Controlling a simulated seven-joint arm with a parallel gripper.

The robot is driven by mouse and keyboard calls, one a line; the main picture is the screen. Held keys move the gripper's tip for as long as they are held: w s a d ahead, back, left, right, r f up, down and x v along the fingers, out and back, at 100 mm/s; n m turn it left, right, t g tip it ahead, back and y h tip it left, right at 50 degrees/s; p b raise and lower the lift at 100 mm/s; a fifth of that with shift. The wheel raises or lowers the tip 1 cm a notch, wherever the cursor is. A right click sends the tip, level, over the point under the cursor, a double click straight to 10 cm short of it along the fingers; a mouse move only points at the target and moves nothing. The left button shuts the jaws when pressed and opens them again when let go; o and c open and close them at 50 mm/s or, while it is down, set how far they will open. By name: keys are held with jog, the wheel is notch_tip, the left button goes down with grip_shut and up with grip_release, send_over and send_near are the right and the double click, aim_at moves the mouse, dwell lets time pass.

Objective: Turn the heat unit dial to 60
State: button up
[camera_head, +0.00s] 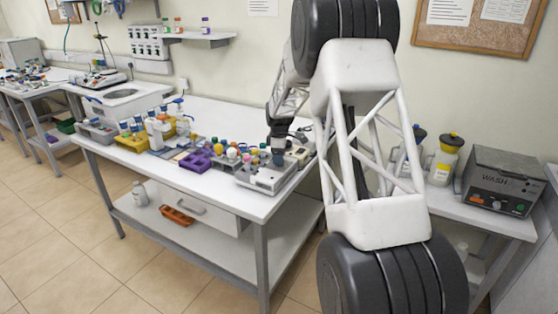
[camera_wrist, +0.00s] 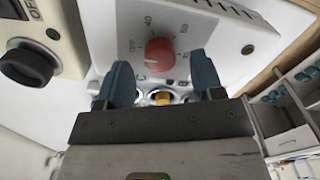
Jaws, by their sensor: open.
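The heat unit (camera_head: 266,180) is a light grey block at the near right part of the long table. In the wrist view its pale panel (camera_wrist: 210,25) carries a round red dial (camera_wrist: 159,51), with a printed 40 above it and other marks around it. I cannot tell which mark the dial points to. My gripper (camera_wrist: 163,78) is open, with its two dark blue fingers on either side and just short of the dial, apparently not touching it. In the head view my gripper (camera_head: 278,150) is over the heat unit, and the dial is not distinguishable.
A black knob (camera_wrist: 27,65) marked OFF is on a neighbouring unit at left in the wrist view. A purple rack (camera_head: 195,161) and several bottles stand left of the heat unit. A WASH unit (camera_head: 503,180) is on the right bench. The table back is clear.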

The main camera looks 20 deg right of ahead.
jog(key=shift+f, duration=0.8)
jog(key=c, duration=0.9)
